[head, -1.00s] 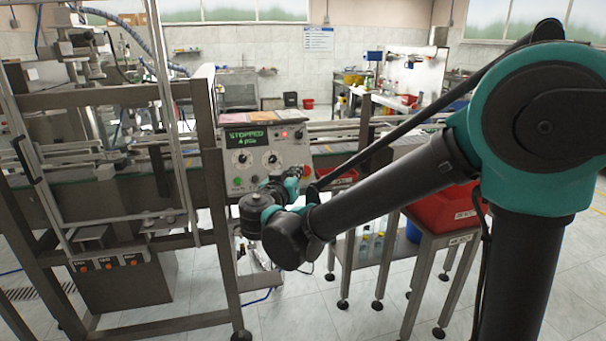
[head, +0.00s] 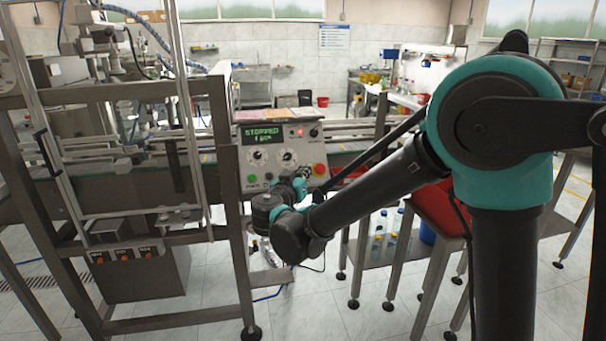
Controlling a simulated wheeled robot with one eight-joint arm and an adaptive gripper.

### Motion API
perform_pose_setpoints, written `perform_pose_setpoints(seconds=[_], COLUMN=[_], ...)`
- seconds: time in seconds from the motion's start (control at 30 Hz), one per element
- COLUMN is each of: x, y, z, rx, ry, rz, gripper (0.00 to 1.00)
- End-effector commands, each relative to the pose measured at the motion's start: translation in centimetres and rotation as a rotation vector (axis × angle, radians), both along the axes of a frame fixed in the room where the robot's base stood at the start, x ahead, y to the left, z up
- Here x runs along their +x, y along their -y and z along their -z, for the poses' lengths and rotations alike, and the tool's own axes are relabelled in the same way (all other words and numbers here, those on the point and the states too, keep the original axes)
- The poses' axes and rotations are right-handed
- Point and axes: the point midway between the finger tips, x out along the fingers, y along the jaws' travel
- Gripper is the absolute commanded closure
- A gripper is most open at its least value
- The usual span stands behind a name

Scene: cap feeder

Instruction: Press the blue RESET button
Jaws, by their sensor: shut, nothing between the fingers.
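The control panel (head: 247,157) is a pale sloped box with a green display (head: 263,134) reading STOPPED, and two round dials. A green button (head: 253,179) sits at its lower left and a red emergency knob (head: 319,170) at its lower right. I cannot clearly make out the blue RESET button; my wrist and gripper cover part of the panel's lower row. My gripper (head: 302,173) is shut and empty, small and dark in front of the panel's lower right part, left of the red knob. I cannot tell whether it touches the panel.
A metal machine frame (head: 236,235) stands left of the panel, with a conveyor behind. A red bin (head: 437,208) sits on a steel stand at right, with bottles (head: 380,232) on a lower shelf. A small red lamp (head: 300,132) shows on the panel.

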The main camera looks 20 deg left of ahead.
Motion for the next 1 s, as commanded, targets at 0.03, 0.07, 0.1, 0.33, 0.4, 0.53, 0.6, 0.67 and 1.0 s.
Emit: perform_pose_setpoints(seconds=[0.03,0.07,0.1,0.33,0.4,0.53,0.6,0.67,1.0], x=[0.5,0.8,1.1,2.2,2.4,2.5,2.5,2.5,2.5], y=[-0.3,-0.4,-0.6,-1.3,-1.4,-1.5,-1.5,-1.5,-1.5], z=[0.4,0.6,0.9,1.8,2.0,2.1,2.1,2.1,2.0], rx=[0.000,0.000,0.000,0.000,0.000,0.000,0.000,0.000,0.000], ry=[0.000,0.000,0.000,0.000,0.000,0.000,0.000,0.000,0.000], rz=[0.002,0.002,0.002,0.001,0.000,0.000,0.000,0.000,0.001], gripper=[1.00,1.00,1.00,1.00,1.00,1.00,1.00,1.00,1.00])
